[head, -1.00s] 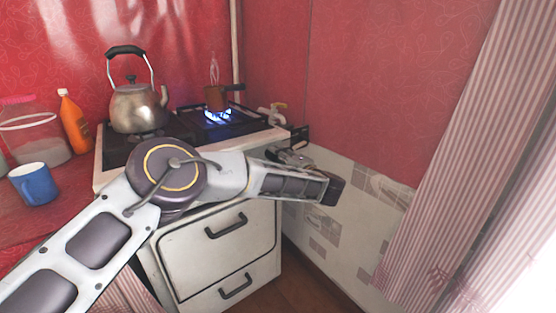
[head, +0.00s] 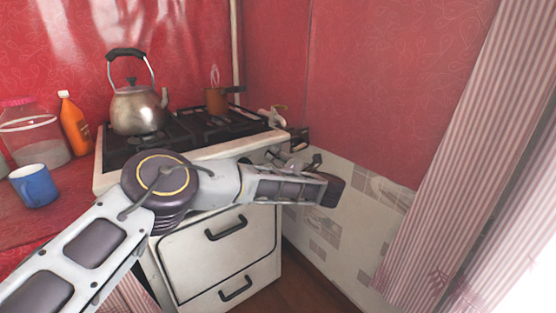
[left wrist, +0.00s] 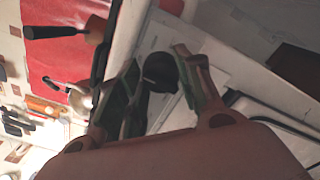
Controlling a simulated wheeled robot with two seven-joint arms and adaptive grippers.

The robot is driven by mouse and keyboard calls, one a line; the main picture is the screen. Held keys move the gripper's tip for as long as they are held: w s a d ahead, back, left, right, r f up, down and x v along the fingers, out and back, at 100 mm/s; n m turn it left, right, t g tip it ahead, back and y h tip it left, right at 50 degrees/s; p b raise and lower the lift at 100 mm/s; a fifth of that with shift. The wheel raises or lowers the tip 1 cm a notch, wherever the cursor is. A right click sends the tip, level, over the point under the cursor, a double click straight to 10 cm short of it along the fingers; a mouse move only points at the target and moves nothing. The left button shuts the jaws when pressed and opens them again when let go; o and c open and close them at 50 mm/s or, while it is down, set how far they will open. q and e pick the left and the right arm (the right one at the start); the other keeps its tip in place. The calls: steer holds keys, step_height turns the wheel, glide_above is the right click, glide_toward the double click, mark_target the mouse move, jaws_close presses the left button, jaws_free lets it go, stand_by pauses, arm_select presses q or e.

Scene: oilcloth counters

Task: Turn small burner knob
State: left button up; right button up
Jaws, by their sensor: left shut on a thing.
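The white stove (head: 215,255) stands in the middle of the head view, with no flame showing on its burners. In the left wrist view, a round black knob (left wrist: 160,72) on the stove's front sits between the two fingers of my left gripper (left wrist: 157,62), which is shut on it. In the head view my left gripper (head: 292,158) is at the stove's front right, partly hidden by my own arm, and the knob is hidden there. My right gripper is not in view.
A metal kettle (head: 140,108) stands on the left burner and a small brown pot (head: 216,101) at the back right. A blue mug (head: 35,185), an orange bottle (head: 73,125) and a glass jar (head: 35,138) are on the left counter. An oven handle (head: 226,228) juts out below my arm.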

arm_select(q)
steer(key=shift+f+n, duration=0.15)
steer(key=shift+n, duration=0.35)
steer(key=o, duration=1)
steer(key=shift+v, duration=6)
